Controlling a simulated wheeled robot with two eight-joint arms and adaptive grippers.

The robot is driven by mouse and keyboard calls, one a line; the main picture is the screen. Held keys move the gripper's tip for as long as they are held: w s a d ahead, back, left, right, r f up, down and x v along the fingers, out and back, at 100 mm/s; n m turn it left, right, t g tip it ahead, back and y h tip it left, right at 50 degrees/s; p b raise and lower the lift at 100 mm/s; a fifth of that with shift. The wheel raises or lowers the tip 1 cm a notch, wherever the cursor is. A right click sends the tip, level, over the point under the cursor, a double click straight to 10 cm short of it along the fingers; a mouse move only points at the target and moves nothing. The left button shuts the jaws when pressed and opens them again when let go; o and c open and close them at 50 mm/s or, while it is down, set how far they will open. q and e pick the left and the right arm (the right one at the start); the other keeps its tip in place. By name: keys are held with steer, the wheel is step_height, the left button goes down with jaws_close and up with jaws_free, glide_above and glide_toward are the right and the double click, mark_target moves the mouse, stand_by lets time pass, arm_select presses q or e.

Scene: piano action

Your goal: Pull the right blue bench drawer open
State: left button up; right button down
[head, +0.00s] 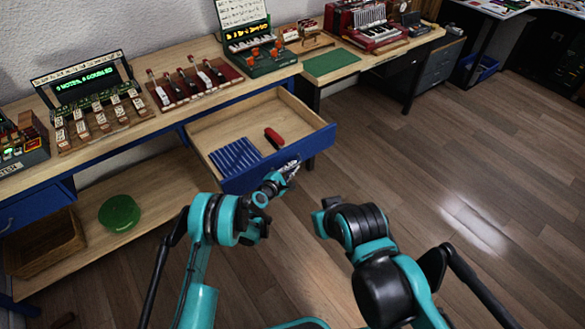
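The right blue bench drawer (313,146) is pulled well out from under the wooden bench top. Its blue front faces the open floor and its wooden inside shows. A row of blue sticks (235,157) and a red object (274,137) lie in it. My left gripper (287,171) is at the outer face of the drawer front, near its middle. The handle is hidden there, and I cannot tell whether the fingers are closed on it. My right arm is at the lower right, with no gripper fingers visible.
The bench top (160,122) carries several piano-action devices. A green bowl (119,213) and a wicker basket (47,243) sit on the lower shelf. Another blue drawer (36,206) is at the far left. The wood floor (440,190) to the right is clear.

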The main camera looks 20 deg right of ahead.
arm_select(q)
steer(key=o, duration=0.4)
steer(key=v, duration=0.7)
steer(key=shift+a, duration=0.25)
steer(key=shift+s+r, duration=0.1)
steer(key=shift+r, duration=0.05)
